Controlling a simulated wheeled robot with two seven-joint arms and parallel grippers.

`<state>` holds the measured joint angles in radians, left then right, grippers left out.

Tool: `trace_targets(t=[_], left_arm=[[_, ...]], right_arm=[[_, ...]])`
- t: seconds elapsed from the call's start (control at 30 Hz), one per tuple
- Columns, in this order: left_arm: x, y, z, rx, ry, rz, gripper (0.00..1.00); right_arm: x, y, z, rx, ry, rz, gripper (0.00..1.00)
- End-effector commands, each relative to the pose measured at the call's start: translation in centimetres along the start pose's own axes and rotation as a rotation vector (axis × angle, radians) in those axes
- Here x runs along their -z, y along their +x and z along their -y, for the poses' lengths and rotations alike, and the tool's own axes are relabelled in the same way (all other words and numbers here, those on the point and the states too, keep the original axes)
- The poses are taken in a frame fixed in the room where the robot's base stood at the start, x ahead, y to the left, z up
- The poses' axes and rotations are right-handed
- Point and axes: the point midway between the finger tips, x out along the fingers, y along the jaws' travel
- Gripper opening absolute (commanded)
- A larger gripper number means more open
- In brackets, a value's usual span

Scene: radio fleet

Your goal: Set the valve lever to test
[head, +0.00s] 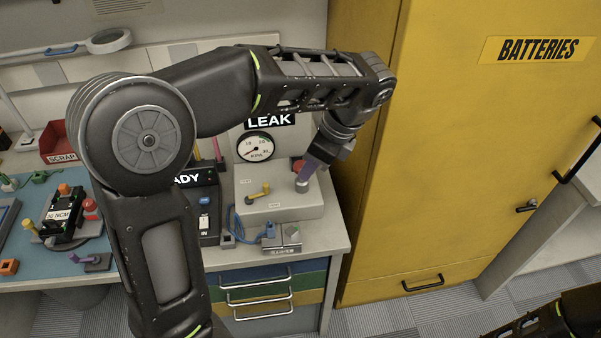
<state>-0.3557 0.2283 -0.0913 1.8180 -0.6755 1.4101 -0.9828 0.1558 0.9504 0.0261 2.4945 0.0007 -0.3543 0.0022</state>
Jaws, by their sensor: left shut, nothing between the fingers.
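The leak tester (280,208) is a pale grey box on the bench, marked LEAK, with a round kPa gauge (255,147) on its upright panel. A small yellow valve lever (258,194) sits on the left of its top face. Its labels are too small to read. My left gripper (305,180) reaches down over the right of the top face, to the right of the lever and apart from it. It is shut and empty, its tips close to a round silver part (302,187); I cannot tell whether they touch. My right gripper is out of view.
A red button (298,163) sits behind my left fingers. A black READY box (205,205) stands left of the tester, and a blue cable and small connectors lie in front. A yellow BATTERIES cabinet (450,150) rises close on the right. A red SCRAP bin (60,143) stands far left.

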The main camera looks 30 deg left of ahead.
Motion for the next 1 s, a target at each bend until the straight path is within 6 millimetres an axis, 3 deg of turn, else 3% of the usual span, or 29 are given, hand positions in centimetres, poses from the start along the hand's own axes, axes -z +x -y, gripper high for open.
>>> trace_targets(t=[0.23, 0.5, 0.7, 1.0], left_arm=[[0.2, 4.8, -0.1, -0.002, -0.003, 0.001, 0.00], [-0.4, 9.1, -0.1, -0.003, -0.002, 0.000, 0.00], [-3.1, 10.0, 0.0, -0.001, -0.003, 0.000, 0.00], [-3.7, 10.4, 0.0, 0.001, 0.000, -0.001, 0.00]], right_arm=[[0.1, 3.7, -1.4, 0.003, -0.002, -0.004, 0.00], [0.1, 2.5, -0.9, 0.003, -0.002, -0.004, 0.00], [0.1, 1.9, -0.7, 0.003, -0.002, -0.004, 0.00], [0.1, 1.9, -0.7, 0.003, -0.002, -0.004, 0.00]])
